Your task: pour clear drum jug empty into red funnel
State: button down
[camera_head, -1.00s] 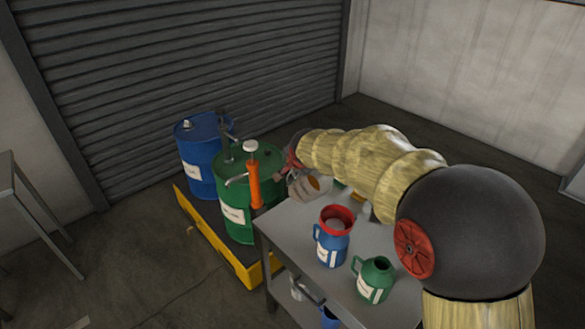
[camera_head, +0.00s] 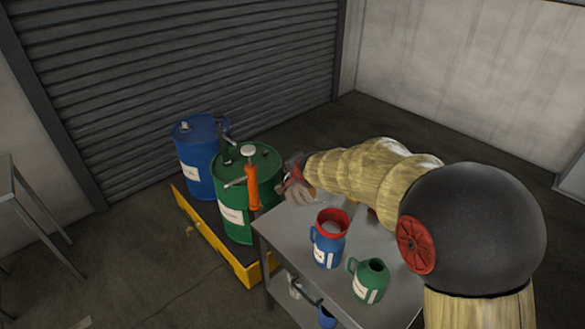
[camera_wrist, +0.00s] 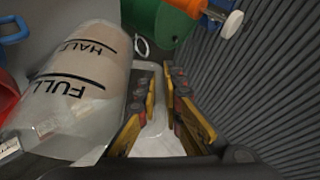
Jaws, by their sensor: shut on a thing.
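The clear drum jug (camera_wrist: 62,112) is on the left of the wrist view, see-through, with black HALF and FULL marks that read upside down. A pale tan tint shows around HALF; I cannot tell the exact liquid level. My gripper (camera_wrist: 162,80) is shut on the jug, apparently at its handle. In the head view my gripper (camera_head: 293,172) is at the table's far left corner, and the jug there is small and partly hidden. The red funnel (camera_head: 334,217) sits in the top of an upright blue jug (camera_head: 329,249), to the right of and nearer than my gripper. The funnel's red edge also shows in the wrist view (camera_wrist: 6,96).
A green jug (camera_head: 370,281) stands beside the blue jug on the grey metal table (camera_head: 287,232). A green drum (camera_head: 233,215) with an orange pump (camera_head: 252,186) and a blue drum (camera_head: 198,150) stand left of the table on a yellow-edged pallet (camera_head: 212,240).

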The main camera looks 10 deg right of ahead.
jog(key=shift+s+d+r+t+p, duration=0.25)
jog(key=shift+t+p, duration=0.05)
jog(key=shift+p, duration=1)
jog(key=shift+s+d+r+t+y, duration=0.2)
jog(key=shift+s+d+t+y, duration=0.05)
jog(key=shift+s+t+y, duration=0.15)
jog(key=shift+s+d+r+m+t+y+b, duration=0.25)
jog(key=shift+s+d+r+t+b, duration=0.1)
jog(key=shift+s+r+t+b, duration=0.25)
jog(key=shift+s+d+r+m+t+y+b, duration=0.2)
jog(key=shift+s+d+r+t+b, duration=0.15)
jog(key=shift+r+t+b, duration=0.25)
jog(key=shift+s+d+r+m+t+y+b, duration=0.3)
jog(key=shift+s+r+t+b, duration=0.2)
jog(key=shift+r+b, duration=0.15)
jog(key=shift+s+d+r+m+t+y+b, duration=0.25)
jog(key=shift+s+d+r+t+b, duration=0.35)
jog(key=shift+b, duration=0.65)
jog(key=shift+s+d+r+m+t+y+b, duration=0.1)
jog(key=shift+s+d+r+m+t+b, duration=0.2)
jog(key=shift+s+r+t+b, duration=0.7)
jog(key=shift+d+f+b, duration=0.15)
jog(key=shift+f+b, duration=0.15)
jog(key=shift+b, duration=0.4)
jog(key=shift+s+d+r+b, duration=0.15)
jog(key=shift+s+r+b, duration=0.1)
jog(key=shift+b, duration=0.15)
